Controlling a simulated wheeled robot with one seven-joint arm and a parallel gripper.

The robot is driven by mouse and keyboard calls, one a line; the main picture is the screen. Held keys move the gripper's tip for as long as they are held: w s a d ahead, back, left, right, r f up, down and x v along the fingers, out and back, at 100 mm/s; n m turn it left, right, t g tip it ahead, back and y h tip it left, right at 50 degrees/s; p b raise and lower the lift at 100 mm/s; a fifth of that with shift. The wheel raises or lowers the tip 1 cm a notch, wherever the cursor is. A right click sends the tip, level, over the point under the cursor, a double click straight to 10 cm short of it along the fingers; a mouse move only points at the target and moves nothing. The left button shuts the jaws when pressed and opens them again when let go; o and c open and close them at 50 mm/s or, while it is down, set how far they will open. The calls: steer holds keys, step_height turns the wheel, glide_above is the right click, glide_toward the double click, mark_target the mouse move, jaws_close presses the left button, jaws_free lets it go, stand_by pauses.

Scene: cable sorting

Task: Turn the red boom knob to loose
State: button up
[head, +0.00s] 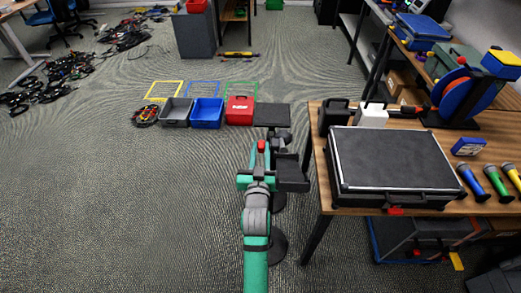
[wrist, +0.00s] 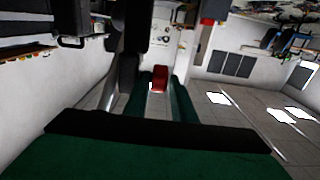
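The red boom knob (head: 261,146) shows at the end of my green arm in the head view, beside a dark stand with a round base. In the wrist view the red knob (wrist: 160,78) is between the tips of my gripper's two green fingers. My gripper (wrist: 161,84) has its fingers apart, one on each side of the knob. A thin bright gap shows on the knob's left, so the left finger looks clear of it. Whether the right finger touches it I cannot tell. In the head view my gripper (head: 262,158) is partly hidden by its own wrist.
A wooden table (head: 314,150) with a black case (head: 390,160) stands close on the right. Grey (head: 175,110), blue (head: 207,111) and red (head: 240,109) containers lie on the floor ahead. Cables (head: 145,115) lie left of them.

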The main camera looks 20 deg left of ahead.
jaws_close()
steer(key=shift+d+r, duration=0.1)
steer(key=shift+w+r+g, duration=0.1)
steer(key=shift+r+g, duration=0.1)
steer(key=shift+g, duration=0.6)
steer(key=shift+g+h, duration=0.4)
steer(key=shift+g, duration=0.3)
